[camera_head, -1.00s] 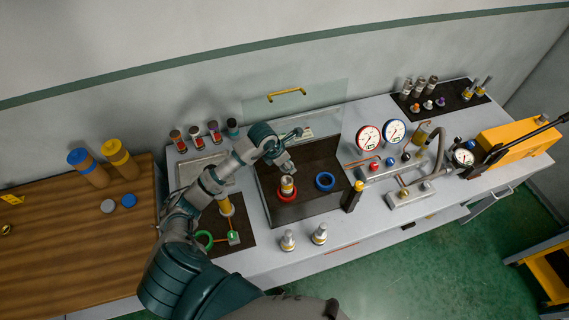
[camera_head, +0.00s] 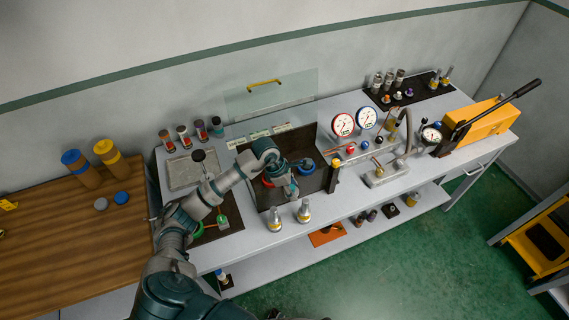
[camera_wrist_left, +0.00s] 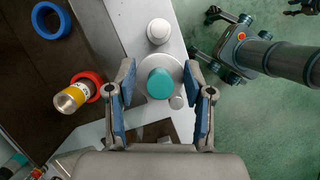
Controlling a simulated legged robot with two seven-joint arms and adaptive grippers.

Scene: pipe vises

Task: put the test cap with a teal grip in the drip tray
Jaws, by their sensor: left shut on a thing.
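My left gripper (camera_head: 291,193) is over the front of the bench, shut on a test cap with a teal grip. In the left wrist view this teal grip (camera_wrist_left: 160,83) shows between the two fingers, facing the camera. Its lower part cannot be told clearly from a pale round fitting behind it. A shallow grey tray (camera_head: 180,181), which looks like the drip tray, lies at the back left of the bench, partly hidden by my arm. A dark part that looks like my right gripper shows over the floor in the left wrist view; its jaws are unclear.
Two silver fittings (camera_head: 275,220) (camera_head: 304,211) stand at the bench's front edge. A red ring with a yellow-banded pipe (camera_wrist_left: 72,97) and a blue ring (camera_wrist_left: 50,20) sit on the dark mat. Several capped cylinders (camera_head: 184,136) stand behind the tray. Gauges (camera_head: 343,124) stand right.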

